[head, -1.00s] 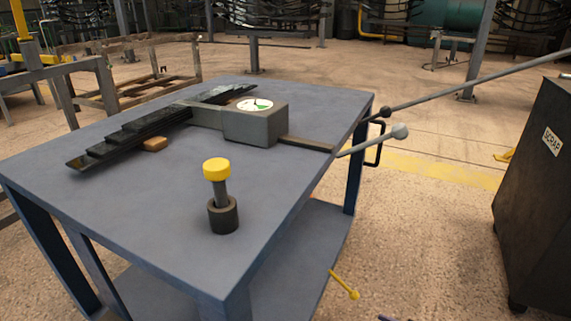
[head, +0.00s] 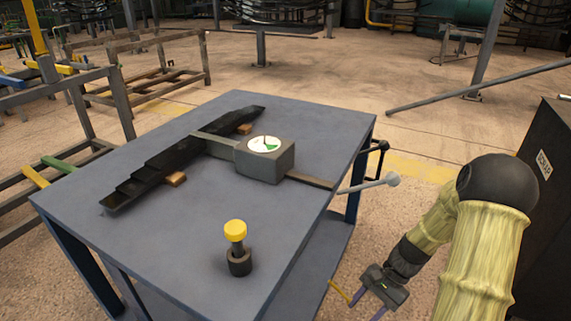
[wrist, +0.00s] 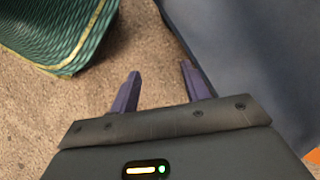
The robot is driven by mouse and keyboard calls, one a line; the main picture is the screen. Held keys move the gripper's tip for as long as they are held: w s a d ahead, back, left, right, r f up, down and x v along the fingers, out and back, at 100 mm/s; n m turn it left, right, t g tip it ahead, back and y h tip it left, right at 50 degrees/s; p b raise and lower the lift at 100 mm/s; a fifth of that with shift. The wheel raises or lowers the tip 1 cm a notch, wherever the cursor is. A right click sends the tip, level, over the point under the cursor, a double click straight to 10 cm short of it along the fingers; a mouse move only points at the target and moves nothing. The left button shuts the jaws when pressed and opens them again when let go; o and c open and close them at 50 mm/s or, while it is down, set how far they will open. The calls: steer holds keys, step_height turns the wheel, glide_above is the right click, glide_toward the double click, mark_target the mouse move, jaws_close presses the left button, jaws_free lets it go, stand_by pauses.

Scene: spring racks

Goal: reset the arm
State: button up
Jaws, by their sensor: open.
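My gripper (head: 368,303) is low beside the right side of the blue-grey table, below the tabletop, in the head view. Its two purple fingers are apart and empty; the gap also shows in the wrist view (wrist: 160,70). My arm bends down to it with a yellowish sleeve and black joint. In the wrist view the right finger is close to a blue-grey surface, but I cannot tell if they touch.
The table (head: 310,130) bears a dark leaf-spring stack (head: 165,160), a dial gauge box (head: 265,160) and a yellow-capped post (head: 235,231). A grey ball-ended lever (head: 370,185) juts past its right edge. A dark bin (head: 555,150) stands right. Green ribbed material (wrist: 55,30) shows in the wrist view.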

steer(key=s+a+r+n+t+h+p, duration=0.2)
steer(key=r+n+p, duration=0.1)
steer(key=r, duration=0.5)
steer(key=s+a+r+n+t+h+p, duration=0.1)
steer(key=s+r+n+t+h+p, duration=0.2)
steer(key=r, duration=0.6)
steer(key=a+r+n+t+h+p, duration=0.1)
steer(key=a+r+n+p, duration=0.2)
steer(key=r, duration=0.5)
step_height(320, 180, up, 38)
steer(key=d+p, duration=0.1)
steer(key=p, duration=3.8)
steer(key=shift+s+f, duration=0.15)
steer(key=shift+f, duration=0.1)
